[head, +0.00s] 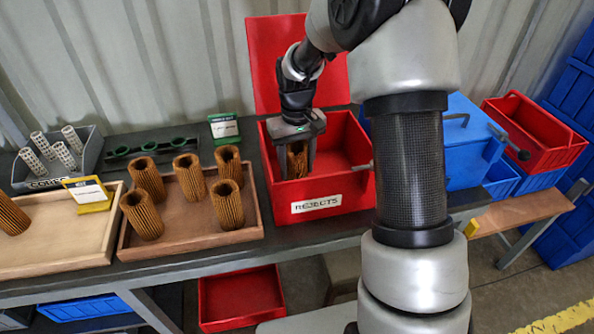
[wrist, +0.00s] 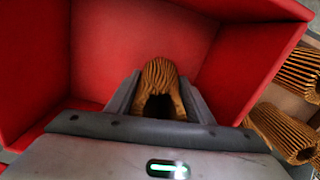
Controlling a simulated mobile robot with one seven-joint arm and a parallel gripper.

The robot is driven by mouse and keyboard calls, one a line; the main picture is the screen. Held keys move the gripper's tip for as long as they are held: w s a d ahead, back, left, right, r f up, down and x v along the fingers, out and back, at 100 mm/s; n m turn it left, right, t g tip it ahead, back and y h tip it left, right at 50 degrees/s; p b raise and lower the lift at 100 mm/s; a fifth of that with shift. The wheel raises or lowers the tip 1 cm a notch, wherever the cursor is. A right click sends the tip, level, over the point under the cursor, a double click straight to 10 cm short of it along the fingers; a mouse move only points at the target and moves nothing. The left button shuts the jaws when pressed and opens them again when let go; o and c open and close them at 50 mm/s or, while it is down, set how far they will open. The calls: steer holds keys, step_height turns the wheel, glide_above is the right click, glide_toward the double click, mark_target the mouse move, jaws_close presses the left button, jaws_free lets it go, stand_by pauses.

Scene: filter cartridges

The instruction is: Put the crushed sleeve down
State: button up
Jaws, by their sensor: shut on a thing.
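My gripper (head: 295,150) is inside the opening of the red box labelled REJECTS (head: 345,190). It is shut on a brown pleated sleeve (head: 297,162). In the wrist view the sleeve (wrist: 161,75) shows between the two fingers (wrist: 160,100), with a dark hollow at its near end and a bent-in outline. The red walls of the box (wrist: 30,60) surround it, and its floor is below. I cannot tell whether the sleeve touches the floor. The box's lid (head: 275,60) stands open at the back.
Left of the box, a wooden tray (head: 195,240) holds several brown pleated sleeves (head: 228,205). Further left are another tray (head: 60,260) and a grey bin of white perforated tubes (head: 70,158). A blue box (head: 465,150) stands to the right, partly behind my arm.

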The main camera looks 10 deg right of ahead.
steer(key=shift+f, duration=0.7)
steer(key=shift+f, duration=0.15)
steer(key=o, duration=1)
